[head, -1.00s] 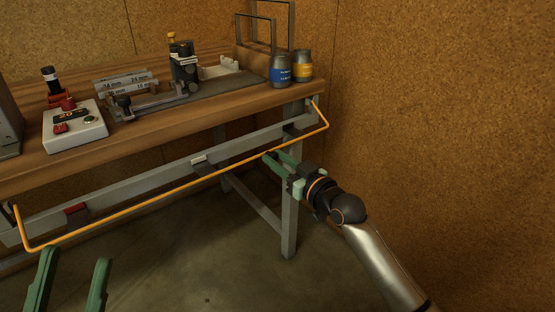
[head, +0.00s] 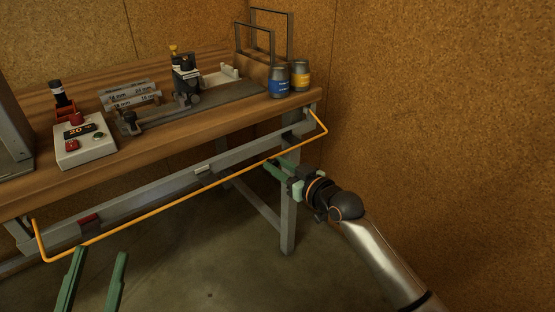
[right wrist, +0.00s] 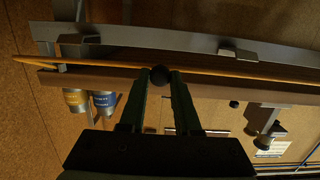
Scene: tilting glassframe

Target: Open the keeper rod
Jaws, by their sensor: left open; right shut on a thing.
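The keeper rod (head: 180,210) is a long thin orange bar with bent ends, hung along the front of the bench below its top. It stands out from the grey rail (head: 150,192) behind it. My right gripper (head: 268,163) is shut on the rod right of its middle. In the right wrist view the rod (right wrist: 100,67) crosses at the fingertips (right wrist: 160,77), with a dark round thing between them. My left gripper (head: 101,253) is open and empty, just below the rod near its left end.
The wooden bench top (head: 215,122) carries a control box (head: 84,145), a clamp fixture (head: 185,80), and blue (head: 279,80) and yellow (head: 300,75) jars. A bench leg (head: 288,215) stands behind my right gripper. A brown wall (head: 450,120) closes the right side. The floor below is clear.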

